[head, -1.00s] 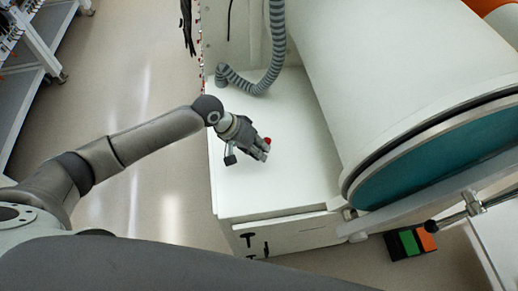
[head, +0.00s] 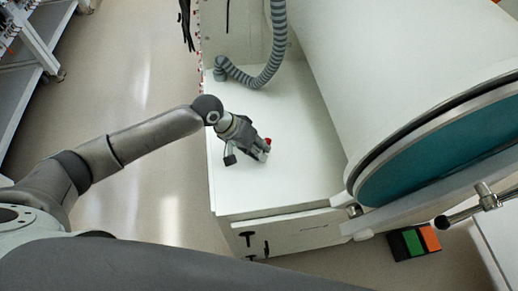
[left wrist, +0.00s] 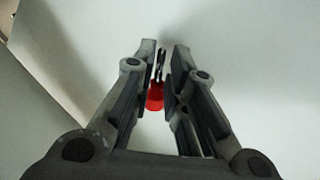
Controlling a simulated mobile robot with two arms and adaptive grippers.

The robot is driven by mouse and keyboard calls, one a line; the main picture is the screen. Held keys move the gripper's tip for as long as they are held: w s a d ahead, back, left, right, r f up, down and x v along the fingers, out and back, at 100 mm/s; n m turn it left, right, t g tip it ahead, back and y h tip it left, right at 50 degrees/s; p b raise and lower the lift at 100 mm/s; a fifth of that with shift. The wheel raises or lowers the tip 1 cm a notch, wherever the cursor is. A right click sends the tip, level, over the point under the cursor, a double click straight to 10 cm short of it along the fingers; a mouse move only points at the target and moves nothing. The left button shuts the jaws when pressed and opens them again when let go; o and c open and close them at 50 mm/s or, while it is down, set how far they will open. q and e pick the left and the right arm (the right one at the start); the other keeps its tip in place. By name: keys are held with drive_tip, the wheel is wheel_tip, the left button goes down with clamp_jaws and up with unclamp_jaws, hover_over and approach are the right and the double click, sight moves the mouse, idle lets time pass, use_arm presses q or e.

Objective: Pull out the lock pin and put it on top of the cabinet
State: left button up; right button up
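The lock pin (left wrist: 155,96) has a red head and a thin dark shaft. In the left wrist view it lies between my left gripper's narrowly spaced fingers (left wrist: 163,62), its shaft pointing toward the fingertips. In the head view its red head (head: 268,141) shows beside the fingertips. My left gripper (head: 262,153) appears shut on the pin, over the white top of the cabinet (head: 305,150). I cannot tell whether the pin touches that surface. My right gripper is not in view.
A large white cylinder with a teal end (head: 430,150) stands right of the cabinet top. A grey ribbed hose (head: 272,65) comes down at the back. A green and orange box (head: 414,242) is at the lower right. Much of the cabinet top is clear.

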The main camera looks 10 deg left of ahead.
use_arm(q)
drive_tip(key=o, duration=0.4)
drive_tip(key=shift+c, duration=0.2)
drive_tip(key=v, duration=1.2)
